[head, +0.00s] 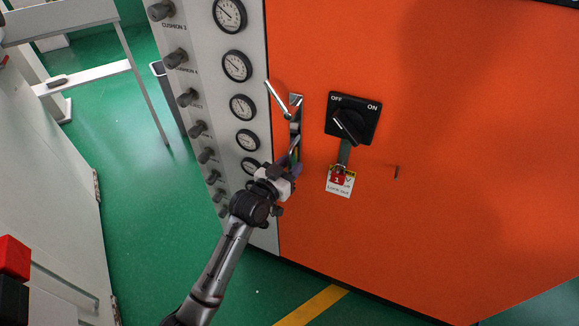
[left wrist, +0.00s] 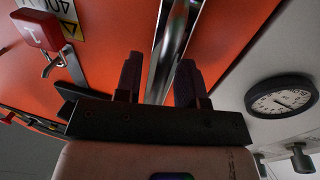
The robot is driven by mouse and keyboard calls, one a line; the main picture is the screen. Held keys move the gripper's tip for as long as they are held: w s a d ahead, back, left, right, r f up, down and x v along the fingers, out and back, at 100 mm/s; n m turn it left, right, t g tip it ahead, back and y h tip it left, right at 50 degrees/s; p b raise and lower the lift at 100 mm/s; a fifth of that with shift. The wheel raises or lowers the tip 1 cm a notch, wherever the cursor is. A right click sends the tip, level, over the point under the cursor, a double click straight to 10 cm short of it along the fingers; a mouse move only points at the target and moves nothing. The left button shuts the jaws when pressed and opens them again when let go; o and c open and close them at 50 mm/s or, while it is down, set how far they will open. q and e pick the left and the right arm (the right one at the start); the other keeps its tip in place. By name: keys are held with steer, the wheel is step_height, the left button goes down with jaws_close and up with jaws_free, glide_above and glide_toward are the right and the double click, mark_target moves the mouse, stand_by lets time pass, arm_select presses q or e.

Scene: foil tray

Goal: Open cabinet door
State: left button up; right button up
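The cabinet door (head: 450,110) is a large flat orange panel and looks closed against the grey gauge panel. Its metal handle (head: 296,115) is a narrow upright fitting near the door's left edge, with a thin bar angling up and left from it. My left gripper (head: 291,164) is at the lower end of the handle and partly hides it. In the left wrist view the two dark fingers (left wrist: 159,82) stand apart, with the shiny handle (left wrist: 172,40) running between or just beyond them; contact cannot be made out. My right gripper is not in view.
A black OFF/ON switch (head: 352,118) with a red padlock (head: 341,180) and tag sits right of the handle. Gauges (head: 237,66) and several knobs (head: 187,97) line the panel on the left. Green floor (head: 140,215) is open at left, beside a white cabinet (head: 45,180).

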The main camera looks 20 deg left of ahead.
arm_select(q)
jaws_close()
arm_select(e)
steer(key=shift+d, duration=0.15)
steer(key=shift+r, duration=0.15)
